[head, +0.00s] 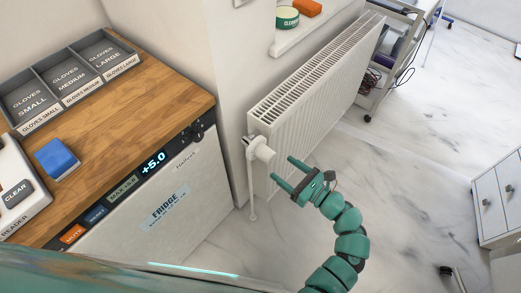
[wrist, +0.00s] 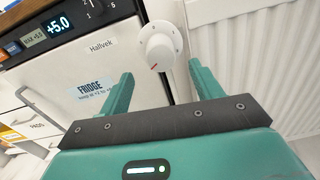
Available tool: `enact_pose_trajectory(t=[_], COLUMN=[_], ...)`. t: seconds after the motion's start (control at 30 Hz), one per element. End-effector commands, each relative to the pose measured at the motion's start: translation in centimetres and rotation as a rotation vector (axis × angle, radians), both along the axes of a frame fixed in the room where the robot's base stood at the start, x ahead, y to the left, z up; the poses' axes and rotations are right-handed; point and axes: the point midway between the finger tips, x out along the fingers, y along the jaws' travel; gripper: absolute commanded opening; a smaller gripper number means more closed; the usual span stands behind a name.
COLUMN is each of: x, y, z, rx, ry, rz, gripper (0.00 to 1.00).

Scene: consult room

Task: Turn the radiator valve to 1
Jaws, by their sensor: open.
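My gripper (head: 284,171) is open and empty, just right of and below the knob in the head view. In the wrist view its two fingers (wrist: 160,88) point towards the knob, which appears beyond and between them, apart from both.
The fridge (head: 165,205) with a wooden top (head: 110,105) stands left of the valve, with its dial (head: 196,133) near the corner. A ledge (head: 310,28) holds a green tin and an orange block above the radiator. A drawer unit (head: 495,200) stands right. The floor between is clear.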

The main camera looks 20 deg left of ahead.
Motion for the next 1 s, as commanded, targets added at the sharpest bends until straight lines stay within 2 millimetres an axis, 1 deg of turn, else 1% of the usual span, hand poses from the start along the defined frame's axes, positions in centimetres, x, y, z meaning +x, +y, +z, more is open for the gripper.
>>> enact_pose_trajectory(t=[0.03, 0.3, 0.5, 0.7, 1.0], x=[0.3, 2.1, 3.2, 3.9, 3.9], y=[0.9, 5.6, 8.5, 9.7, 9.9], z=[0.1, 0.1, 0.0, 0.0, 0.0], rx=[0.0, -0.002, -0.001, -0.001, -0.001], ry=[-0.002, -0.003, -0.001, -0.002, 0.0], rz=[0.005, 0.005, 0.005, -0.002, -0.003], gripper=[0.65, 0.65, 0.65, 0.65, 0.65])
